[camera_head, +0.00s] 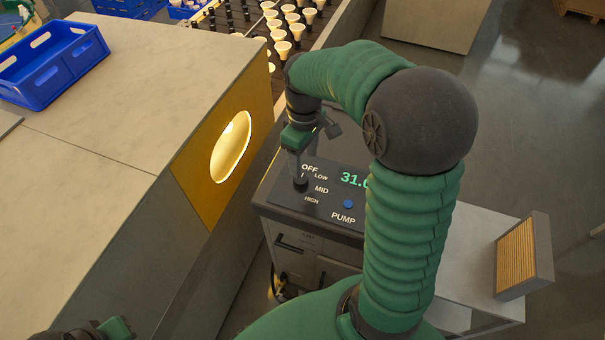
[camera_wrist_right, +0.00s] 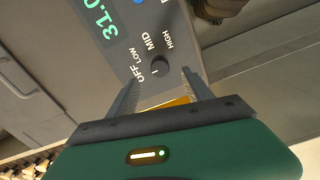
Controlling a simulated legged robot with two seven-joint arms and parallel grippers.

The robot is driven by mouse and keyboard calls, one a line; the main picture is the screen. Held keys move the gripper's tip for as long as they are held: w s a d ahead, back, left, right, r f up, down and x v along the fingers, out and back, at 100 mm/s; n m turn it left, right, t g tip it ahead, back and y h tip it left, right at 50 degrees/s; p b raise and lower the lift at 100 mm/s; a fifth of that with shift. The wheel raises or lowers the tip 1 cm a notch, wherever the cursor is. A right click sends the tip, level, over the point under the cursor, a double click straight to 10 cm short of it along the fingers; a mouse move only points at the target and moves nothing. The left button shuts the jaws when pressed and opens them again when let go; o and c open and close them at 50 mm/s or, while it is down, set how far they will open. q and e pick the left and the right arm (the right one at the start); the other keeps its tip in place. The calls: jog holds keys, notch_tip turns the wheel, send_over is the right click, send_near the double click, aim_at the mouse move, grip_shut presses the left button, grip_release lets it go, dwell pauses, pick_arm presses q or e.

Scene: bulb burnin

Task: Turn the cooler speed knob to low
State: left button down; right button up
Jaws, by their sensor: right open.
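The cooler's control panel (camera_head: 326,208) has a dark round speed knob (camera_head: 301,185) with OFF, LOW, MID and HIGH labels around it. In the right wrist view the knob (camera_wrist_right: 160,66) carries a small pale mark on the side towards OFF; its exact setting is hard to tell. My right gripper (camera_head: 298,172) points down over the knob. In the wrist view its two fingers (camera_wrist_right: 161,80) are open, one on each side of the knob, with no visible contact. My left gripper (camera_head: 95,331) barely shows at the bottom left corner; its fingers are not clear.
The panel also has a green display (camera_head: 353,180) and a blue PUMP button (camera_head: 348,204). A bench (camera_head: 110,125) with a yellow panel and a lit oval opening (camera_head: 231,147) stands close on the left. A blue crate (camera_head: 52,66) is on it. Rows of bulbs (camera_head: 290,22) lie behind.

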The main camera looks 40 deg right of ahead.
aim_at(302, 179)
jog(key=f, duration=0.2)
jog(key=w+f, duration=0.1)
jog(key=f, duration=0.2)
jog(key=w+f, duration=0.1)
jog(key=f, duration=0.2)
jog(key=shift+f+p, duration=0.15)
jog(key=shift+p, duration=0.2)
jog(key=shift+s+f, duration=0.15)
jog(key=shift+f, duration=0.15)
jog(key=shift+s, duration=0.4)
jog(key=shift+w+f, duration=0.1)
jog(key=shift+w, duration=0.2)
jog(key=c, duration=0.6)
pick_arm(q)
jog(key=shift+w+r, duration=0.2)
jog(key=shift+w, duration=0.55)
pick_arm(e)
grip_shut()
